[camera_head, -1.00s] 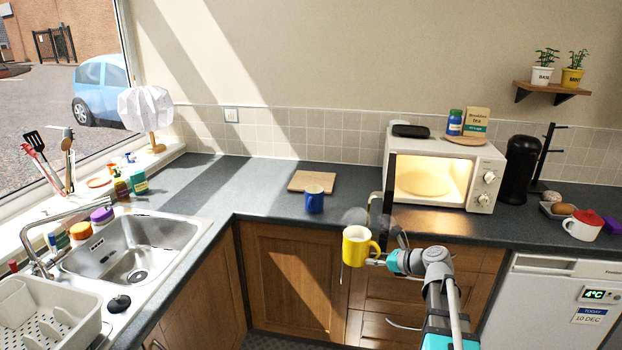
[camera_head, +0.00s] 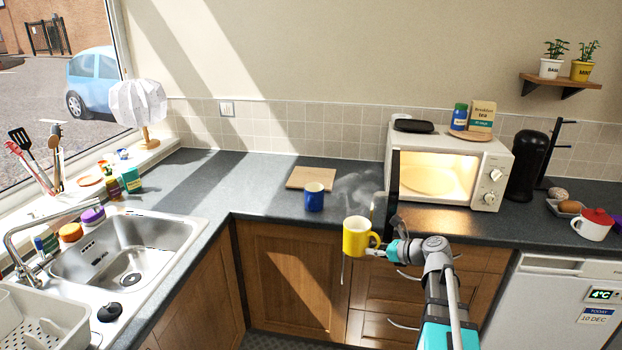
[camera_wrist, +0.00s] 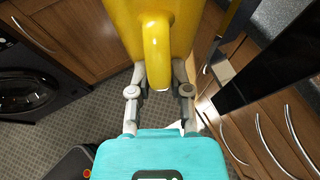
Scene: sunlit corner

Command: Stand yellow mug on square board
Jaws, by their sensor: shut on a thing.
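The yellow mug (camera_head: 355,238) is upright in the head view, held out in front of the counter edge. My gripper (camera_head: 379,252) is shut on its handle, to the right of the mug's body. In the wrist view the mug (camera_wrist: 120,15) fills the top, and its handle (camera_wrist: 156,50) lies between the fingers of my gripper (camera_wrist: 160,88). The square wooden board (camera_head: 303,178) lies flat on the counter, behind and to the left of the mug. Its visible top is bare.
A blue mug (camera_head: 314,197) stands on the counter just in front of the board's right corner. The lit microwave (camera_head: 500,172) stands to the right with its door (camera_head: 392,182) open toward the front. The sink (camera_head: 130,250) is at left. Counter left of the board is clear.

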